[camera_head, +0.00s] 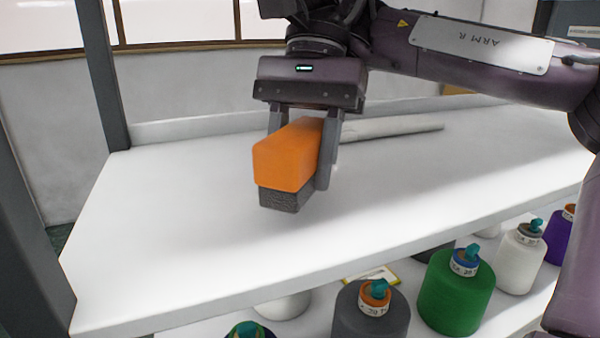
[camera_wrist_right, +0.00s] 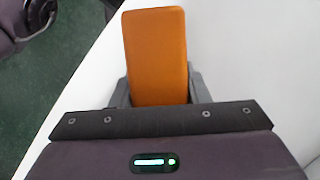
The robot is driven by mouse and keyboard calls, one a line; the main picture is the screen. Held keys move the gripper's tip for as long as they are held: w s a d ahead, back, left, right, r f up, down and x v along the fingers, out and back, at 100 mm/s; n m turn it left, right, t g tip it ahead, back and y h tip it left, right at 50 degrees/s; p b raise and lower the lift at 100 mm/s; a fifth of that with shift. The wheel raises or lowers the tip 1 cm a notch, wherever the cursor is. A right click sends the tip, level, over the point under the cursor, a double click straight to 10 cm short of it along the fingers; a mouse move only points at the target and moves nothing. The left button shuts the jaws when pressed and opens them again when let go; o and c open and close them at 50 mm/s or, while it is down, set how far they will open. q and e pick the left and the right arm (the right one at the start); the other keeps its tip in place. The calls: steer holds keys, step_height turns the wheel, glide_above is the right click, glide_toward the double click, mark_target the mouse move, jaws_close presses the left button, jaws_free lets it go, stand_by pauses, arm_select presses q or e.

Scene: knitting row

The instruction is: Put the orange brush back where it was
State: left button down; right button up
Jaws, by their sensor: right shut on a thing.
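The orange brush (camera_head: 287,154) has an orange block body with dark grey bristles (camera_head: 279,199) underneath. My right gripper (camera_head: 300,150) is shut on it, one finger on each side, with the bristles facing down. The brush is over the white shelf top (camera_head: 190,230); I cannot tell whether the bristles touch the surface. In the right wrist view the orange top of the brush (camera_wrist_right: 157,56) sticks out between the fingers. My left gripper does not show.
A pale rod-like object (camera_head: 392,128) lies on the shelf top behind the gripper. Yarn cones stand on a lower level in front, among them a green one (camera_head: 455,295), a grey one (camera_head: 368,318) and a white one (camera_head: 521,260). A dark post (camera_head: 102,75) stands at the left. The left shelf top is clear.

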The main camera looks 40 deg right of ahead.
step_height(320, 180, down, 2)
steer(key=shift+d+f, duration=0.1)
steer(key=shift+f, duration=0.1)
steer(key=o, duration=1)
